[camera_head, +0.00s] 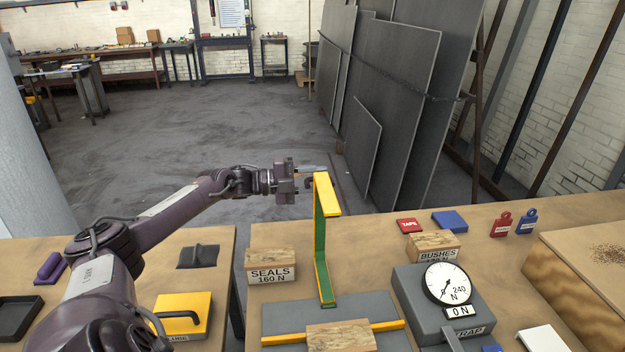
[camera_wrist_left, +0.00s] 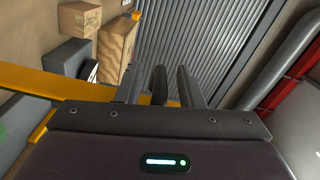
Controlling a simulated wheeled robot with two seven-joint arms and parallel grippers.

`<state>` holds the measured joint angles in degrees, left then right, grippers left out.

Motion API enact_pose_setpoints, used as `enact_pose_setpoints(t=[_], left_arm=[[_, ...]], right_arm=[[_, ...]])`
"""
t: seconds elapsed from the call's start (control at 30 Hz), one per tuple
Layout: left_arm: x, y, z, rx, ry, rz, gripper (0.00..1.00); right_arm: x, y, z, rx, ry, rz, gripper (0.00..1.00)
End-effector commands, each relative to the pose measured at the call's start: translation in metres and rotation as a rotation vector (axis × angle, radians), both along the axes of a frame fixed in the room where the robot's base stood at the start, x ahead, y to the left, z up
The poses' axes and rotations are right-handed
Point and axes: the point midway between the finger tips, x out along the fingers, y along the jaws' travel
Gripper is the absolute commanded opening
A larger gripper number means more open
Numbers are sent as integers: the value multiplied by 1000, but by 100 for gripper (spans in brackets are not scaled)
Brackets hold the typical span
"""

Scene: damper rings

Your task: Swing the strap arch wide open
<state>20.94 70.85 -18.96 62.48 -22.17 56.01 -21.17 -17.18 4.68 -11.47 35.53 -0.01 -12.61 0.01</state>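The strap arch (camera_head: 321,240) stands raised above a grey plate (camera_head: 285,313), with a green upright and a yellow top bar. A dark curved handle (camera_head: 309,183) is at its upper end. My left gripper (camera_head: 312,170) is at that end, beside the yellow top. In the left wrist view its two fingers (camera_wrist_left: 160,88) stand apart, with a dark upright piece, apparently the handle, between them. I see gaps on both sides of it. A yellow bar (camera_wrist_left: 50,83) crosses behind the fingers. My right gripper is not in view.
A second yellow bar (camera_head: 283,340) lies low over the plate, with a wooden block (camera_head: 341,337) at its middle. A gauge box (camera_head: 412,297) marked STRAP and ON stands right. SEALS (camera_head: 270,262) and BUSHES (camera_head: 433,246) blocks stand nearby. Dark sheets (camera_head: 400,80) lean behind the table.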

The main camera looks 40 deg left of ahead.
Motion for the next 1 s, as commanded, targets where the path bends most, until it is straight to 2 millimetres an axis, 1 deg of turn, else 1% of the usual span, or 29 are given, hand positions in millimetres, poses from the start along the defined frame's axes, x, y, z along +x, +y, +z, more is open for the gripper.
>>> enact_pose_setpoints(t=[0.17, 0.3, 0.63, 0.8, 1.0], left_arm=[[-8, 6, -2, 1, 2, 1, 34], [-21, 16, -3, 3, 5, 1, 34], [-50, 40, -1, 0, 3, 2, 34], [-58, 47, 0, 1, 1, 1, 34], [-61, 49, 1, 1, -1, 0, 34]], right_arm=[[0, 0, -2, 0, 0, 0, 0], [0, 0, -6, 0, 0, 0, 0], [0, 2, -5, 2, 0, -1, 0], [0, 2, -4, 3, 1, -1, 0], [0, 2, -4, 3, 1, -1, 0]])
